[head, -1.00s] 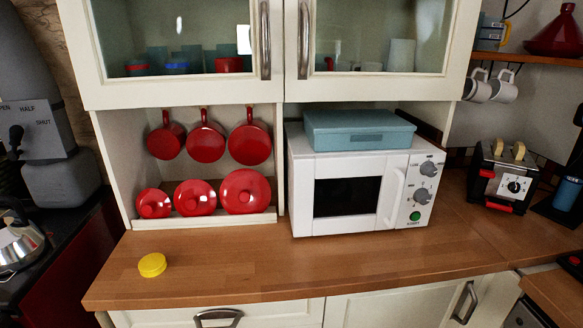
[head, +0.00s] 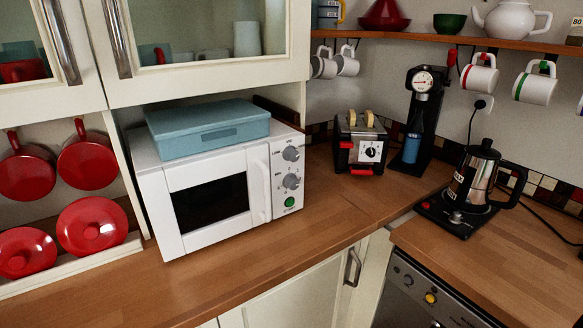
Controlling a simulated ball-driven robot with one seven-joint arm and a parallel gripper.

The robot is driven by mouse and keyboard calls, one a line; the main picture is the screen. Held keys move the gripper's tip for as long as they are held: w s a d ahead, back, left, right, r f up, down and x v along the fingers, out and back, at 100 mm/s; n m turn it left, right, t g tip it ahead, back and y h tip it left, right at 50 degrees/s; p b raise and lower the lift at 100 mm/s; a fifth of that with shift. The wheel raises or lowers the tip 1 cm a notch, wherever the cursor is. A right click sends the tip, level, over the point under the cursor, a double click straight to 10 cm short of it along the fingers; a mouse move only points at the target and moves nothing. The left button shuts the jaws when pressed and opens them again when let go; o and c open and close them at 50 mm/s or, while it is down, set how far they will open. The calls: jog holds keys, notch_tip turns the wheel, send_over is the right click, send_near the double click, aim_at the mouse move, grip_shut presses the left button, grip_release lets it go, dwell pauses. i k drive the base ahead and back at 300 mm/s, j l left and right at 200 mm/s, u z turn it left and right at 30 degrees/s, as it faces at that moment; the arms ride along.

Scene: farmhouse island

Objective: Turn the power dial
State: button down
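A white microwave (head: 215,185) stands on the wooden counter, left of the middle in the head view. Its front panel has two grey round dials, an upper dial (head: 291,153) and a lower dial (head: 291,181), one above the other. A green button (head: 289,201) sits below them. The dial labels are too small to read, so I cannot tell which one is the power dial. The microwave door is shut, with a white vertical handle (head: 258,190) left of the dials. My gripper is not in view.
A blue box (head: 208,130) lies on the microwave. A toaster (head: 360,143) with its own dial, a coffee device (head: 420,120) and a kettle (head: 475,180) on a black base stand to the right. Bare counter (head: 330,215) lies in front of the microwave's right side.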

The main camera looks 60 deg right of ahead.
aim_at(290, 153)
jog(key=z, duration=0.9)
